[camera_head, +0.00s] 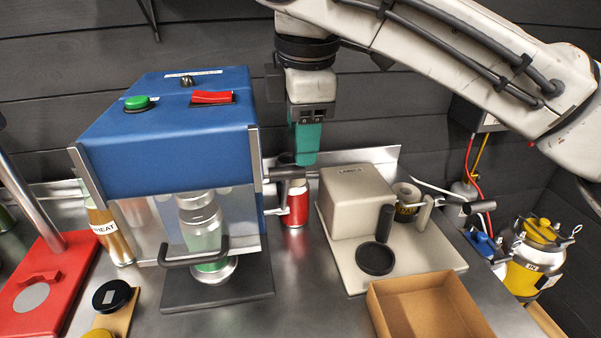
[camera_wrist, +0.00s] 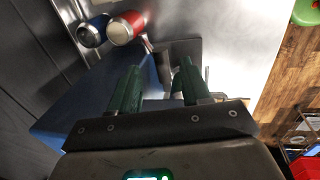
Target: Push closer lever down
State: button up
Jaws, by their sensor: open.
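The blue closer machine (camera_head: 170,140) stands on the steel bench, with a clear front guard and a can inside. A dark-ended metal lever (camera_head: 287,173) sticks out from its right side, roughly level. My gripper (camera_head: 305,150) points down just above and slightly right of this lever, in the head view. Its green fingers are apart and empty in the wrist view (camera_wrist: 157,82). I cannot tell whether a finger touches the lever. A dark part lies beyond the fingers in the wrist view; I cannot tell if it is the lever.
A red can (camera_head: 295,205) stands below the lever; it also shows in the wrist view (camera_wrist: 124,27) beside a blue one (camera_wrist: 92,32). A beige device (camera_head: 355,205) stands close on the right, with a cardboard box (camera_head: 430,305) in front. A red stand (camera_head: 45,290) is at left.

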aim_at(300, 177)
jog(key=f, duration=0.3)
jog(key=w+f, duration=0.1)
jog(key=f, duration=0.3)
jog(key=shift+w+a+f, duration=0.1)
jog(key=shift+w+a, duration=0.1)
grip_shut()
dwell(0.4)
